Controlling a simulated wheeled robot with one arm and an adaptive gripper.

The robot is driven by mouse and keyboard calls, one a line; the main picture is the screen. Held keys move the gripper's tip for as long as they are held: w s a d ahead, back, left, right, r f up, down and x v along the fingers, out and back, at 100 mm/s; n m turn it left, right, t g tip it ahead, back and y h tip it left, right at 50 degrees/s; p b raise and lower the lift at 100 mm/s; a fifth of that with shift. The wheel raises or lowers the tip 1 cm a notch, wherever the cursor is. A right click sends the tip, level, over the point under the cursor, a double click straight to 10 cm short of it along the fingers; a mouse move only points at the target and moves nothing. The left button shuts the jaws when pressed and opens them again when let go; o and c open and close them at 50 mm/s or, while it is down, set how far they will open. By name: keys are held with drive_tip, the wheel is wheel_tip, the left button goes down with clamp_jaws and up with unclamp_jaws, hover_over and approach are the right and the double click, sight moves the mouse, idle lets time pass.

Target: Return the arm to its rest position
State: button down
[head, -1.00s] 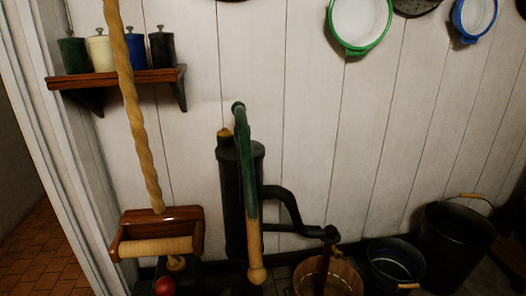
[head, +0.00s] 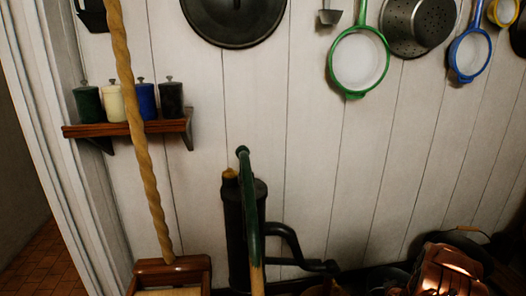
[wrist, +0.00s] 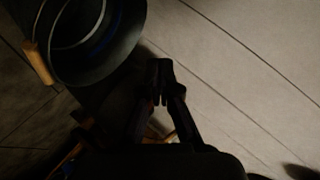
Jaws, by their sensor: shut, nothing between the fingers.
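My gripper (wrist: 160,97) shows in the wrist view, with its dark fingers together at the tips and nothing held. A dark bucket (wrist: 115,62) with a wooden handle grip (wrist: 38,62) lies up and left of the fingers, apart from them in the picture. The wrist view is dim, so the distance between them is hard to judge. I cannot make out my gripper in the head view.
A hand pump (head: 240,225) with a green lever stands against the white board wall (head: 315,170). A shelf (head: 125,128) with several canisters, a twisted wooden pole (head: 140,150), and hanging pans, including a green-rimmed one (head: 358,62), are around. The buckets are mostly hidden.

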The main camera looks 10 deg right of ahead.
drive_tip(key=w+a+r+n+g+y+p, duration=0.15)
drive_tip(key=a+r+n+p, duration=0.35)
drive_tip(key=r, duration=0.6)
drive_tip(key=s+a+r+n+g+y+p, duration=0.15)
drive_tip(key=s+a+r+p, duration=0.25)
drive_tip(key=a+r, duration=0.7)
drive_tip(key=s+a+r+n+g+y+p, duration=0.1)
drive_tip(key=s+a+r+n+g+p, duration=0.25)
drive_tip(key=a+r, duration=0.7)
drive_tip(key=s+a+r+n+g+p, duration=0.2)
drive_tip(key=s+a+r+p, duration=0.2)
drive_tip(key=s+r, duration=0.5)
drive_tip(key=s+a+r+n+g+y+p, duration=0.1)
drive_tip(key=s+a+r, duration=0.5)
drive_tip(key=s, duration=0.9)
drive_tip(key=s+a+r+n+g+p, duration=0.3)
drive_tip(key=s+r+p, duration=0.4)
drive_tip(key=s+r, duration=0.5)
drive_tip(key=s+a+n, duration=0.1)
drive_tip(key=a, duration=0.1)
drive_tip(key=shift+a+r, duration=0.3)
drive_tip(key=shift+r, duration=0.05)
